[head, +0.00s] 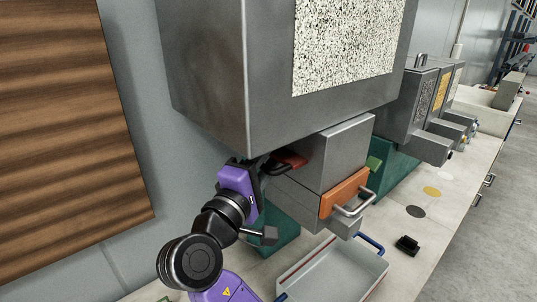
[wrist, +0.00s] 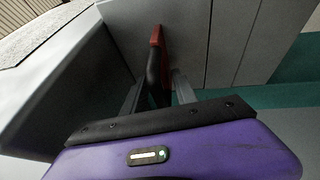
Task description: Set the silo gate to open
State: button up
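The silo is the big grey box (head: 215,75) with a speckled front panel. Under it, on the left, a red plate (head: 291,158) with a black handle (head: 293,168) shows; it looks like the silo gate. In the wrist view the red plate (wrist: 157,47) and the black handle (wrist: 154,80) are straight ahead. My gripper (wrist: 158,88) has one finger on each side of the handle. The finger gaps are too small to tell whether it grips. In the head view my gripper (head: 262,172) is at the handle, its fingers partly hidden.
Below the silo is an orange-fronted drawer (head: 345,192) with a metal handle. A pale tray (head: 335,272) with blue handles and a small black block (head: 407,244) are on the bench. Grey dispensers (head: 420,95) stand further right. A brown wooden panel (head: 65,130) hangs left.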

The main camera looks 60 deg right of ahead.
grip_shut()
jog(key=shift+r, duration=0.15)
